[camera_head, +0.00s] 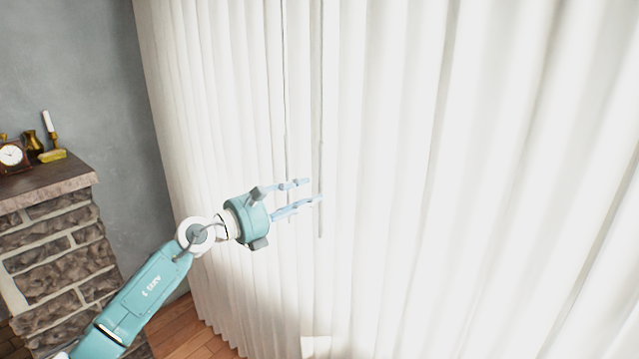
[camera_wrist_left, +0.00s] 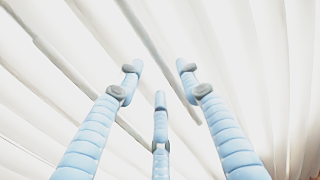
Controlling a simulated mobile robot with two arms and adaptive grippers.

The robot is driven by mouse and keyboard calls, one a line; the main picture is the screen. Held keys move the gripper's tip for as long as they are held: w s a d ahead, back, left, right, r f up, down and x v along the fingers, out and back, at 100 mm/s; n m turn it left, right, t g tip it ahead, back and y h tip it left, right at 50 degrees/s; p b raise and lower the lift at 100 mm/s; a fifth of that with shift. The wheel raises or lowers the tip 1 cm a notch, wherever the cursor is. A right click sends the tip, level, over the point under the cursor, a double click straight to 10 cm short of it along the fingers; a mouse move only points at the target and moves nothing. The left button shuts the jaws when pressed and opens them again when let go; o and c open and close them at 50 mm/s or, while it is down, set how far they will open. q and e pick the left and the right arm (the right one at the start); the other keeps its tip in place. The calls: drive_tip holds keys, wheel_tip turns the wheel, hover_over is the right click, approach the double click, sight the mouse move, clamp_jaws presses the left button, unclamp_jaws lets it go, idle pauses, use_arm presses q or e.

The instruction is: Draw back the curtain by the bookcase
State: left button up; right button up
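A white pleated curtain (camera_head: 400,180) fills the middle and right of the head view and the whole background of the left wrist view (camera_wrist_left: 270,60). Two thin grey draw rods hang in front of it, a left one (camera_head: 286,100) and a right one (camera_head: 321,90). My left gripper (camera_head: 312,190) is open, its fingers pointing right near the lower part of the rods. In the left wrist view its three fingers (camera_wrist_left: 159,75) are spread with nothing held between them. I cannot tell whether a finger touches a rod. My right gripper and the bookcase are not in view.
A stone fireplace (camera_head: 60,250) with a mantel (camera_head: 50,185) stands at the left, near my left arm. A clock (camera_head: 12,156), brass pieces and a candle (camera_head: 46,121) stand on it. Wooden floor (camera_head: 190,335) shows below the curtain's left edge.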

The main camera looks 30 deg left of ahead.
sight(320, 190)
use_arm(q)
drive_tip(key=p+x, duration=0.1)
drive_tip(key=x, duration=0.4)
clamp_jaws()
